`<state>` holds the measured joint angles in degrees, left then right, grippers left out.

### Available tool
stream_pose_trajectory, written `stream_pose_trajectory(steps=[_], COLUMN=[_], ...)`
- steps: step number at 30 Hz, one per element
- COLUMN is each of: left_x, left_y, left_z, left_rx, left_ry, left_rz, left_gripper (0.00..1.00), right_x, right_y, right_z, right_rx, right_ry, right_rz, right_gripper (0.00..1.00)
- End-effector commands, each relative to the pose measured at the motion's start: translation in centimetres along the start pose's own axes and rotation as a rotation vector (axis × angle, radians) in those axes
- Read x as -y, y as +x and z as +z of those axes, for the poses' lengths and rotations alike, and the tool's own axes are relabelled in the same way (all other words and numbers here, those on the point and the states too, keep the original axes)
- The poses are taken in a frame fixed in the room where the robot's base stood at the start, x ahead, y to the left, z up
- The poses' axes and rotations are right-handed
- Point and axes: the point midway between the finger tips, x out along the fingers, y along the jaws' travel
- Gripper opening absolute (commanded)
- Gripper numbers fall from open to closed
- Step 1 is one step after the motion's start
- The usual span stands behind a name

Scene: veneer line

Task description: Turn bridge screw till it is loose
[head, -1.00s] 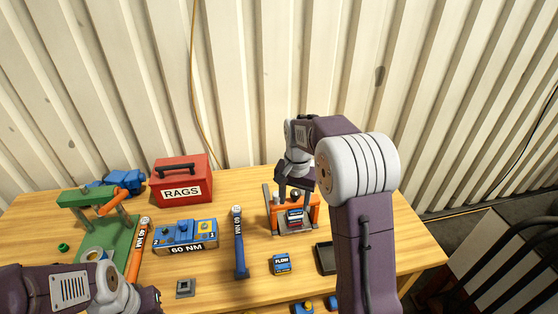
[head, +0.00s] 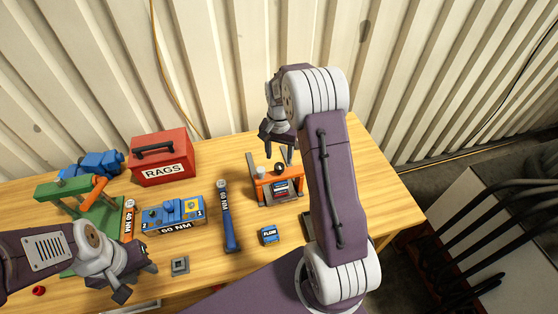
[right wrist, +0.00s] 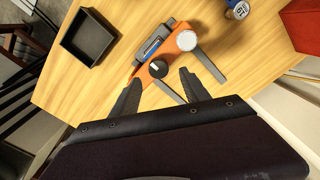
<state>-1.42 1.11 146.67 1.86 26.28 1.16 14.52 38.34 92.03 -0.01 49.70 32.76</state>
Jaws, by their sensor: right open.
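The orange bridge (head: 284,188) stands on a grey base at the right part of the table. It carries a black knob (head: 279,168) and a pale round knob (head: 261,172); I cannot tell which is the bridge screw. In the right wrist view, the orange bridge (right wrist: 143,76) shows with the black knob (right wrist: 157,69) between and beyond the fingertips, and the pale knob (right wrist: 187,40) beside it. My right gripper (head: 278,146) is open and empty, above and behind the bridge, apart from it. My left gripper (head: 138,281) is open and empty over the table's front left.
A green stand (head: 85,205) is farther left. A black tray (right wrist: 88,38) lies beside the bridge.

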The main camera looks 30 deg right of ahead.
Motion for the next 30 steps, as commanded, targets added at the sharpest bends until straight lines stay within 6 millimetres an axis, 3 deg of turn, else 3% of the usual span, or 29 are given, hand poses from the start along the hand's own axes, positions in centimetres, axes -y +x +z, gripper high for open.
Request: stream_pose_trajectory(steps=[7, 17, 23, 30], left_x=[0.0, 0.0, 0.0, 0.0], left_y=[-1.3, -1.3, -1.3, -1.3], left_z=[-0.1, -0.1, -0.1, -0.1], left_rx=[0.000, 0.000, 0.000, 0.000], left_ry=[0.000, 0.000, 0.000, 0.000], left_rz=[0.000, 0.000, 0.000, 0.000], left_gripper=[0.36, 0.36, 0.36, 0.36], right_x=[0.0, 0.0, 0.0, 0.0], right_y=[3.9, 4.7, 4.6, 4.6], right_z=[0.1, 0.0, 0.0, 0.0], right_rx=[0.002, -0.001, -0.001, -0.001], right_ry=[0.000, 0.000, 0.000, -0.016], right_rz=[0.001, -0.001, -0.001, -0.001], right_gripper=[0.54, 0.54, 0.00, 0.00])
